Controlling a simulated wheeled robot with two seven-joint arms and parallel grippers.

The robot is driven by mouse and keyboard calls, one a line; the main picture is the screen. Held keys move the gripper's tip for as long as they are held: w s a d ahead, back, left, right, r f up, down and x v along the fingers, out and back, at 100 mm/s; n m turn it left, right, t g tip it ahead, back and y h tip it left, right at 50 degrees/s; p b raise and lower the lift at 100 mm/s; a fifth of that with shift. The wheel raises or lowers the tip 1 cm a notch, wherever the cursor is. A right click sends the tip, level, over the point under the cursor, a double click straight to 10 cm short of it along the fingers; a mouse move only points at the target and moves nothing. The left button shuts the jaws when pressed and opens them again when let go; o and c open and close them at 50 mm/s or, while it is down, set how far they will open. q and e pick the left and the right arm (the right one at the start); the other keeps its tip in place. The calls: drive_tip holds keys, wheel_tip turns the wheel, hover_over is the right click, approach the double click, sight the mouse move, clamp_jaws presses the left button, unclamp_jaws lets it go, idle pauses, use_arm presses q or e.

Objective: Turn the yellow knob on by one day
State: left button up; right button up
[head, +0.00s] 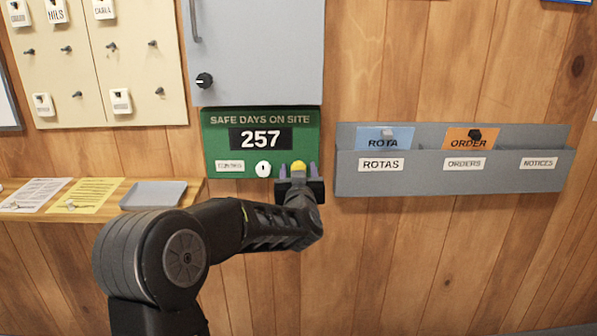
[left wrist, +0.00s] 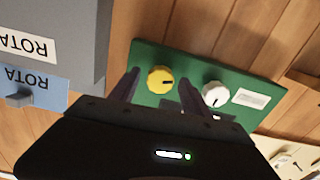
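The green "SAFE DAYS ON SITE" board (head: 212,135) hangs on the wood wall, its display (head: 260,139) reading 257. The yellow knob (head: 298,166) is at its lower right, beside a white knob (head: 263,168). My left gripper (head: 298,171) is in front of the yellow knob, a finger to each side. In the left wrist view the fingers (left wrist: 158,88) are open, with the yellow knob (left wrist: 160,79) showing between and beyond them, and gaps on both sides. The white knob (left wrist: 215,94) is outside the fingers there. My right gripper is in neither view.
A grey wall rack (head: 348,172) with rota and order cards is close to the right of the board. A grey cabinet (head: 262,60) is above. A wooden shelf (head: 112,205) with papers and a grey tray (head: 153,195) is at left.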

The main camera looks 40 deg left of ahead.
use_arm(q)
drive_tip(key=v, duration=0.7)
drive_tip(key=shift+s+d, duration=0.25)
drive_tip(key=shift+s, duration=0.05)
idle(0.5)
